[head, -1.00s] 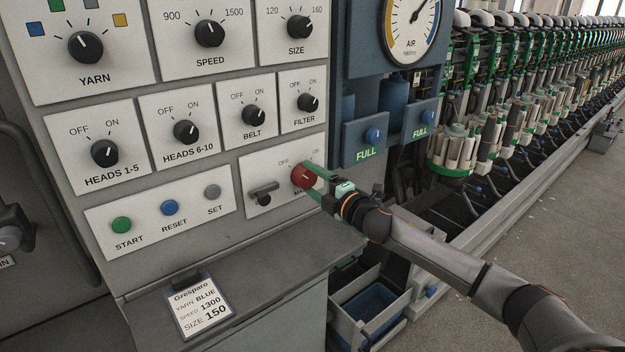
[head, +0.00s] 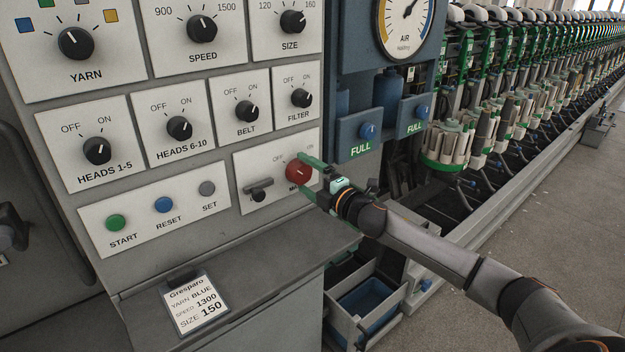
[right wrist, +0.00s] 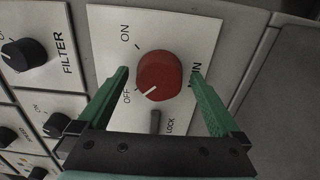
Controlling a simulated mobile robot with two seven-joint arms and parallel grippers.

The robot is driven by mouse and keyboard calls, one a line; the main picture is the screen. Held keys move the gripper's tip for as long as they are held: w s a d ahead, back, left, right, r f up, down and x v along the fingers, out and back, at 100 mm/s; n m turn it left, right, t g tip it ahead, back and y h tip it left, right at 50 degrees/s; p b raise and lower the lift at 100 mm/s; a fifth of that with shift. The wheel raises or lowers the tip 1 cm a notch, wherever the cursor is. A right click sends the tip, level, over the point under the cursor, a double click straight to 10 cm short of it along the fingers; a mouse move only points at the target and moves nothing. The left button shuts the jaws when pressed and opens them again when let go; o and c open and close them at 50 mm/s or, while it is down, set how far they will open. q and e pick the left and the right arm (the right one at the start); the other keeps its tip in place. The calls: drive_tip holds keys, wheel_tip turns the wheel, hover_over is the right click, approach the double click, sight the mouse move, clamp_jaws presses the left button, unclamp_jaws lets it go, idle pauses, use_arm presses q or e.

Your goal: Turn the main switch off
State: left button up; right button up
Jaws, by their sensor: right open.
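The main switch (head: 297,173) is a round red knob on a white plate low on the right of the panel. In the right wrist view, the red knob (right wrist: 159,72) has a white mark pointing to the lower left, toward OFF. My right gripper (head: 305,174) is open at the switch. In the right wrist view, the green fingers of my right gripper (right wrist: 160,72) stand on either side of the knob, with a visible gap on each side. A lock lever (head: 258,189) is left of the switch on the same plate. My left gripper is out of view.
Black knobs for filter (head: 301,97) and belt (head: 247,111) are above the main plate. Start (head: 117,223), reset and set buttons are to its left. A grey ledge (head: 250,265) juts out below, with a card (head: 195,303) on it.

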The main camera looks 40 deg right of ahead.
drive_tip(key=s+d+b, duration=0.1)
drive_tip(key=s+b, duration=0.1)
drive_tip(key=s, duration=1)
drive_tip(key=shift+s, duration=0.25)
idle(0.6)
drive_tip(key=s+a+f+m+g+h, duration=0.2)
drive_tip(key=s+a+f+m+g, duration=0.15)
drive_tip(key=s+f+m, duration=0.45)
drive_tip(key=s+a+f+m+g+h, duration=0.2)
drive_tip(key=s+f+m+g+h, duration=0.15)
drive_tip(key=f, duration=0.75)
drive_tip(key=s+a+f+m+g+y, duration=0.2)
drive_tip(key=s+a+f+m+g, duration=0.15)
drive_tip(key=s+a, duration=0.4)
drive_tip(key=s+a+f+m+g+y, duration=0.2)
drive_tip(key=s+a+f+g, duration=0.15)
drive_tip(key=s+a, duration=0.4)
drive_tip(key=w+a+f+t+y+p, duration=0.2)
drive_tip(key=w+a+f+t+p, duration=0.1)
drive_tip(key=f, duration=0.4)
drive_tip(key=shift+w+t, duration=0.55)
drive_tip(key=shift+t, duration=0.55)
